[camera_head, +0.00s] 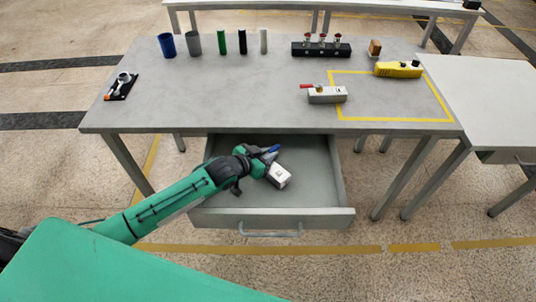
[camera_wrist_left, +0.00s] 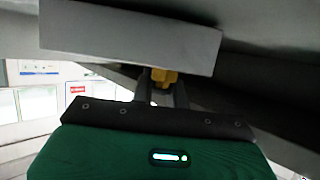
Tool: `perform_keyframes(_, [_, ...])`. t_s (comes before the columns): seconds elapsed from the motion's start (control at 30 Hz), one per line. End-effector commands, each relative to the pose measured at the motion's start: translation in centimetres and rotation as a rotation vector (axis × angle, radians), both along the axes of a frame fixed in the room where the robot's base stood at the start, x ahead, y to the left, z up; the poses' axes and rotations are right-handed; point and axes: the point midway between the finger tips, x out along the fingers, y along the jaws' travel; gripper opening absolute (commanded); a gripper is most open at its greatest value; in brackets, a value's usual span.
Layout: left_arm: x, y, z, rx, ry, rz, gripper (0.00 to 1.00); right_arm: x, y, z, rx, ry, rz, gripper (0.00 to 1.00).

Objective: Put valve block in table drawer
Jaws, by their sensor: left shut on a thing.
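The valve block (camera_head: 279,176) is a light grey block with a blue lever. My left gripper (camera_head: 267,165) is shut on it, over or inside the open table drawer (camera_head: 215,216). The wrist view shows the grey valve block (camera_wrist_left: 130,38) above my left gripper (camera_wrist_left: 163,92), whose fingers are around a yellow fitting. The drawer is pulled out, grey and otherwise empty where I see it. I cannot tell whether the block touches the drawer floor. My right gripper is not in view.
The grey table (camera_head: 210,100) holds another valve block with a red lever (camera_head: 327,94), several cylinders at the back, a black rail with valves (camera_head: 321,50) and a yellow tool (camera_head: 398,69). The tabletop edge lies directly above the back of the drawer. A white table (camera_head: 490,105) stands at right.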

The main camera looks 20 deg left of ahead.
Motion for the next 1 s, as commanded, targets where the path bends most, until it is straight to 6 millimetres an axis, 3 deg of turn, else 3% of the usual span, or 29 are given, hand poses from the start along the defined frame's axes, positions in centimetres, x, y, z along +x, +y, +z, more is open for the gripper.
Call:
perform_keyframes(0.37, [0.1,0.0,-0.6,-0.001,-0.003,0.0,0.0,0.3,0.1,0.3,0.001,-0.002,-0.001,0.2])
perform_keyframes(0.4, [0.0,0.0,-0.6,0.0,-0.002,0.001,0.23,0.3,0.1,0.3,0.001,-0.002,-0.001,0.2])
perform_keyframes(0.5, [0.0,0.0,-0.6,0.001,-0.002,0.001,0.37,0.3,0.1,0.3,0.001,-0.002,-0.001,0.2])
perform_keyframes(0.8, [0.0,0.0,-0.2,0.0,-0.002,0.001,0.37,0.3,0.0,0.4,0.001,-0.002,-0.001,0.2])
perform_keyframes(1.0, [-2.1,1.2,0.5,0.001,-0.001,0.001,0.37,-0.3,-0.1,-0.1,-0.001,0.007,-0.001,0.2])
